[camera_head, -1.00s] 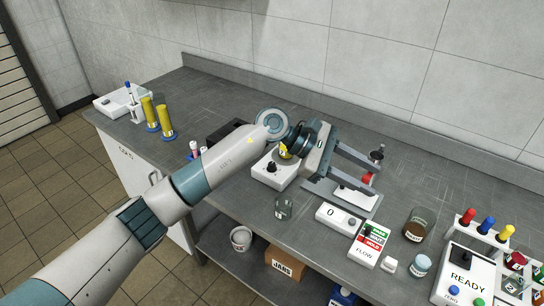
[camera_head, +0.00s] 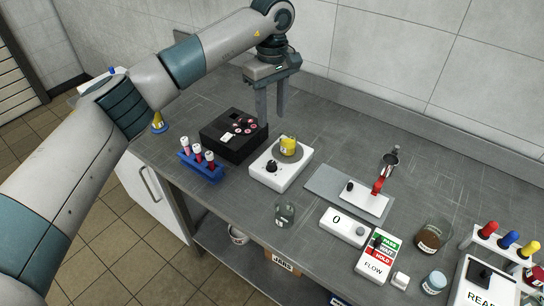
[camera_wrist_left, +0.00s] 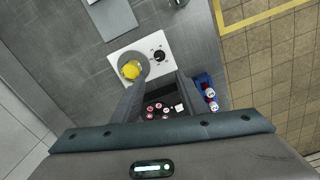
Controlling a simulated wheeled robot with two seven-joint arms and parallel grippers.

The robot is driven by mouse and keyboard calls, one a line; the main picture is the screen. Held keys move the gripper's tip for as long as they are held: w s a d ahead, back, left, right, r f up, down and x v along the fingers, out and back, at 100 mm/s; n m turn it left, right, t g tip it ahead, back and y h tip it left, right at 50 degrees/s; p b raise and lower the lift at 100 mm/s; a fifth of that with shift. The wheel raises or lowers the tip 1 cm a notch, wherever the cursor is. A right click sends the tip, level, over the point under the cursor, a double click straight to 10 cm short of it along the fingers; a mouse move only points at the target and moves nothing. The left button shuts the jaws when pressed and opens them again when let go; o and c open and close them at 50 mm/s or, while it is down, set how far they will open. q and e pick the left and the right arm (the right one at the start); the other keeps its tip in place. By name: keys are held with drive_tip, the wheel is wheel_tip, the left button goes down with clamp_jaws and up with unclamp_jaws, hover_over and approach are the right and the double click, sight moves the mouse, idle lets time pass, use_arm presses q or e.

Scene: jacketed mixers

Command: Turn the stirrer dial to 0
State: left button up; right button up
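The stirrer (camera_head: 292,178) is a white box on the bench with a round grey top and a black dial (camera_head: 271,167) on its front left. A jar with yellow contents (camera_head: 289,144) stands on the top. The stirrer (camera_wrist_left: 117,51), its dial (camera_wrist_left: 159,56) and the yellow jar (camera_wrist_left: 130,69) also show in the left wrist view. The dial's reading is too small to tell. My left gripper (camera_head: 272,119) points down behind the stirrer, beside a black box, with its fingers apart and empty; it also shows in the left wrist view (camera_wrist_left: 158,93). My right gripper is out of view.
The black box (camera_head: 222,146) with pink-topped vials and a blue tube rack (camera_head: 200,169) stand left of the stirrer. A glass beaker (camera_head: 285,214) is in front. A display box (camera_head: 338,226) showing 0 and a grey plate (camera_head: 322,181) lie to the right. The back wall is close behind.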

sight(272, 163)
use_arm(q)
wheel_tip(272, 163, down, 16)
drive_tip(key=p, duration=0.7)
drive_tip(key=shift+w, duration=0.1)
drive_tip(key=shift+f, duration=0.8)
clamp_jaws()
